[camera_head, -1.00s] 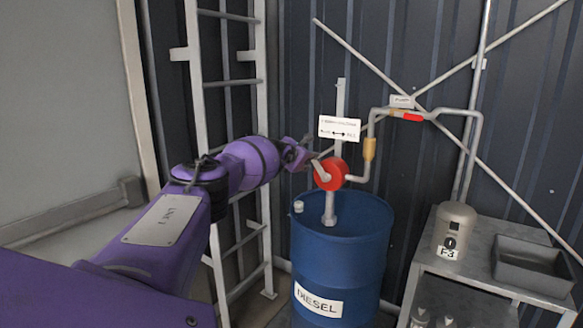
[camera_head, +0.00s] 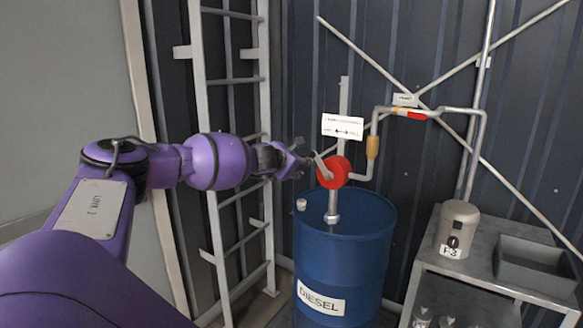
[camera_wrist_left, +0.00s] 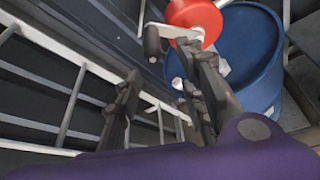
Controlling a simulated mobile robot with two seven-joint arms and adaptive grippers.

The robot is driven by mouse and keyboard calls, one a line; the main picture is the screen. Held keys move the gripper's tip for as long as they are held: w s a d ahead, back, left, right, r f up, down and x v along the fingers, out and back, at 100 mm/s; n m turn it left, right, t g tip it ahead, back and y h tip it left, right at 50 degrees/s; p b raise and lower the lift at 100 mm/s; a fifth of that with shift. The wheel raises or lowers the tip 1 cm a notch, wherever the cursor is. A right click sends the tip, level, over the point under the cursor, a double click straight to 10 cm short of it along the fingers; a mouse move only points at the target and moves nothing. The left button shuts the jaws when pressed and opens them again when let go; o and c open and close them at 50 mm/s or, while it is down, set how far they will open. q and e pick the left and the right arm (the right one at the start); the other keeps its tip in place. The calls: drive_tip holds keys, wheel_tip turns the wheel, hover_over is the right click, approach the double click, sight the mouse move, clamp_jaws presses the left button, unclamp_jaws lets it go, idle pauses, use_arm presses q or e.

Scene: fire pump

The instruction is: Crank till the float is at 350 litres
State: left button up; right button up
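A red rotary pump (camera_head: 333,172) stands on a blue drum (camera_head: 345,240) marked DIESEL. Its pale crank arm (camera_head: 322,166) points up and left from the hub. In the left wrist view the crank's dark handle (camera_wrist_left: 152,42) shows beyond and between the fingertips, beside the red pump body (camera_wrist_left: 195,18). My left gripper (camera_head: 303,160) is just left of the crank; its fingers (camera_wrist_left: 160,68) are spread apart and nothing is clasped between them. Whether a finger touches the handle I cannot tell. I cannot make out a float or a litre scale. My right gripper is out of view.
A white sign (camera_head: 342,126) with arrows is above the pump. A pipe (camera_head: 382,112) with a red section runs right. A ladder (camera_head: 228,140) stands behind my left arm. A metal table (camera_head: 424,252) at right holds a canister (camera_head: 457,229) and a grey tray (camera_head: 535,265).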

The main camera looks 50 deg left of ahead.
use_arm(q)
drive_tip(key=shift+s+d, duration=0.5)
drive_tip(key=shift+s, duration=0.4)
drive_tip(key=shift+s+d, duration=0.45)
drive_tip(key=shift+s, duration=0.4)
